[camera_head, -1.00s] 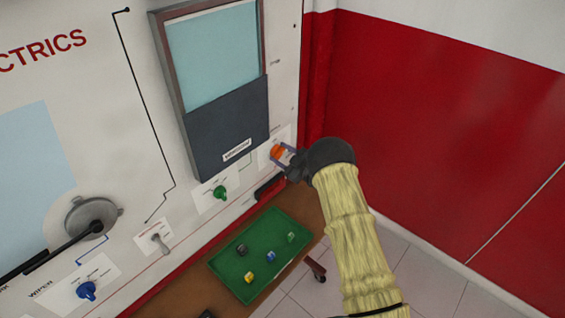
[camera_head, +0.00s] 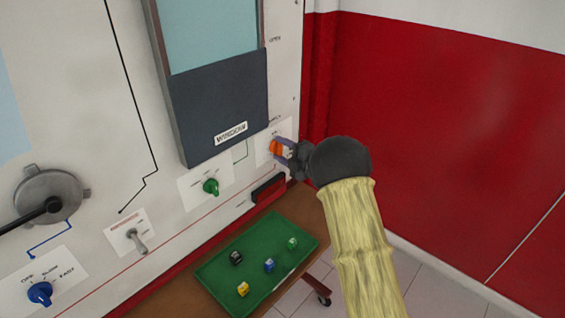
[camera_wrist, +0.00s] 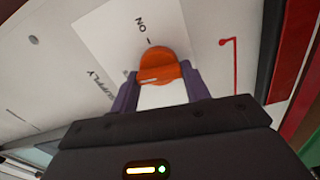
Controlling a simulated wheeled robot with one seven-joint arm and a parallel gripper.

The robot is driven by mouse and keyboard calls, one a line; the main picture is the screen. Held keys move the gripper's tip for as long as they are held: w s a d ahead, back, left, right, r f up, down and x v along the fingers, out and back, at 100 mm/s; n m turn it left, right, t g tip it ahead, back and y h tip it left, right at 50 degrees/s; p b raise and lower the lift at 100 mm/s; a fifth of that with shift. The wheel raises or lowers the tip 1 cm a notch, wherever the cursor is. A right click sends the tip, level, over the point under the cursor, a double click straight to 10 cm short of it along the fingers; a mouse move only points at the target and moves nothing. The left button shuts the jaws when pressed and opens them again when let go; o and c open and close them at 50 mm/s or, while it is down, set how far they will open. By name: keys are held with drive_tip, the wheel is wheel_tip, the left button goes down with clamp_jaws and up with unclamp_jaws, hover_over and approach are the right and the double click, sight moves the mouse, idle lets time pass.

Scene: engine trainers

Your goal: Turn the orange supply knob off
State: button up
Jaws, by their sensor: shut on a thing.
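The orange supply knob (camera_head: 276,147) sits on a white label plate at the right end of the panel. In the wrist view the knob (camera_wrist: 160,68) shows between my two fingers, with the words "ON" and "SUPPLY" printed on the plate around it. My gripper (camera_head: 284,149) is at the knob, its purple fingers on either side of it. It also shows in the wrist view (camera_wrist: 160,90), shut on the knob. Part of the knob is hidden by the fingers in the head view.
A green knob (camera_head: 211,187), a metal toggle switch (camera_head: 137,241) and a blue wiper knob (camera_head: 40,292) are on the panel to the left. Below is a green tray (camera_head: 218,273) with several small coloured blocks. A red wall (camera_head: 450,130) stands to the right.

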drive_tip(key=shift+f+n+b, duration=0.25)
drive_tip(key=shift+n+b, duration=0.65)
drive_tip(key=shift+b, duration=0.25)
drive_tip(key=o, duration=1)
drive_tip(key=shift+r, duration=0.15)
drive_tip(key=b+v, duration=0.2)
drive_tip(key=v, duration=1.5)
drive_tip(key=shift+s+d, duration=0.15)
drive_tip(key=shift+s, duration=0.05)
